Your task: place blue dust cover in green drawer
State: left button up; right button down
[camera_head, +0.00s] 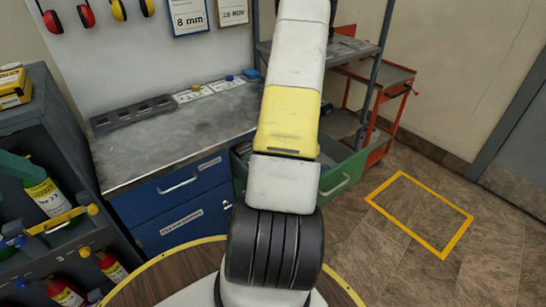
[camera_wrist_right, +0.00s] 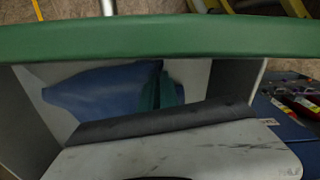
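The green drawer (camera_head: 342,178) is pulled out at the right end of the workbench, partly hidden by my arm. In the right wrist view its green front (camera_wrist_right: 150,38) crosses the top. A crumpled blue cover, apparently the blue dust cover (camera_wrist_right: 100,90), lies inside the drawer against the pale wall, with a darker green piece (camera_wrist_right: 165,92) beside it. My right gripper cannot be made out clearly: a dark bar and a pale scuffed panel fill the lower wrist view, and I cannot tell what they belong to. My left gripper is not in view.
The grey workbench top (camera_head: 170,140) is mostly clear. Blue drawers (camera_head: 177,184) below it are closed. A dark rack with cylinders (camera_head: 42,192) stands at the left. A red cart (camera_head: 390,85) stands behind the drawer. Yellow tape (camera_head: 422,240) frames free floor at the right.

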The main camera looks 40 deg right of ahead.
jog(key=c, duration=1.2)
grip_release()
jog(key=shift+s+a+r+p, duration=0.15)
jog(key=shift+a+r+p, duration=0.1)
jog(key=shift+r, duration=0.4)
jog(key=shift+s+a+r+p, duration=0.15)
jog(key=shift+r+p, duration=0.1)
jog(key=shift+r, duration=0.4)
notch_tip(320, 180, up, 8)
jog(key=s+a, duration=0.2)
jog(key=shift+a+f, duration=0.25)
jog(key=shift+f, duration=0.15)
jog(key=c, duration=0.6)
jog(key=shift+w+d+f+b, duration=0.1)
jog(key=shift+w+f+b, duration=0.1)
jog(key=shift+w+b, duration=0.2)
jog(key=c, duration=0.3)
jog(key=w+f, duration=0.2)
jog(key=f, duration=0.1)
jog(key=w+f, duration=0.1)
jog(key=f, duration=0.1)
jog(key=shift+w+d, duration=0.2)
jog(key=shift+d, duration=0.15)
grip_shut()
jog(key=shift+f, duration=0.5)
